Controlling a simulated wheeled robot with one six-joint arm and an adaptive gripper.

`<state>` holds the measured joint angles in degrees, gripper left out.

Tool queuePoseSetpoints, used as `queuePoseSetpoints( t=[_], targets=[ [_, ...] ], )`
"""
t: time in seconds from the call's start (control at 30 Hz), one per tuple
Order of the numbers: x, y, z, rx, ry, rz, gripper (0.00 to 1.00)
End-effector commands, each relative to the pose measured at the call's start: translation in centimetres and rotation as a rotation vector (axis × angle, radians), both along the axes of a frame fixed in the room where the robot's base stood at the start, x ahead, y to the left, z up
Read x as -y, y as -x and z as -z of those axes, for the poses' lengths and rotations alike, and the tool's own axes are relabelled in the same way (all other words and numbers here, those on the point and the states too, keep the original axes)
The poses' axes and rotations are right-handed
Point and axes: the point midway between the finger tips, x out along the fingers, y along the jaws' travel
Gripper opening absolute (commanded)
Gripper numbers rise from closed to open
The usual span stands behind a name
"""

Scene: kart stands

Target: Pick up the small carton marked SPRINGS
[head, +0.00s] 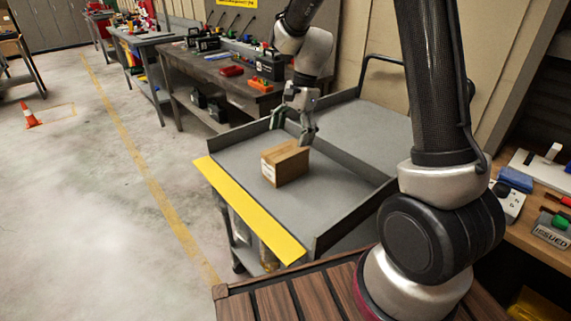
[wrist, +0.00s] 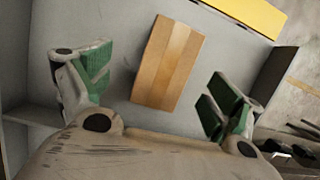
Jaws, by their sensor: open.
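A small brown carton (head: 285,163) sits on the grey cart tray (head: 335,190), with a white label on its left side; the label's print is too small to read. In the wrist view the carton (wrist: 168,63) shows its top with a lighter tape strip, lying slightly tilted beyond and between my fingers. My gripper (head: 295,124) is above and just behind the carton in the head view, pointing down. In the wrist view my gripper (wrist: 155,90) has its green-padded fingers wide apart, with nothing between the pads.
The tray has a yellow front lip (head: 247,208) and raised grey side walls. A workbench (head: 225,80) with tools and boxes stands behind to the left. A wooden table (head: 540,225) with several items is at right. An orange cone (head: 30,116) stands on open floor at left.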

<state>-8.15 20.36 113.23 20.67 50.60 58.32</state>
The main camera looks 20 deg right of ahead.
Motion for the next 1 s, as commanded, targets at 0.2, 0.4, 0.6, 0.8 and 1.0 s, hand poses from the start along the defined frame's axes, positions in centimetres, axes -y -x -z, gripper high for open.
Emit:
queuePoseSetpoints(
  t=[0.2, 0.4, 0.6, 0.8, 1.0],
  targets=[
    [-1.2, -1.0, 3.3, -0.056, -0.005, 0.078, 0.92],
    [-1.7, -0.7, 5.6, -0.056, -0.004, 0.08, 0.92],
    [-2.0, -0.3, 8.7, -0.056, -0.004, 0.077, 0.92],
    [-2.4, -0.2, 10.2, -0.053, -0.004, 0.078, 0.92],
    [-2.4, -0.2, 10.2, -0.053, -0.004, 0.078, 0.92]
  ],
)
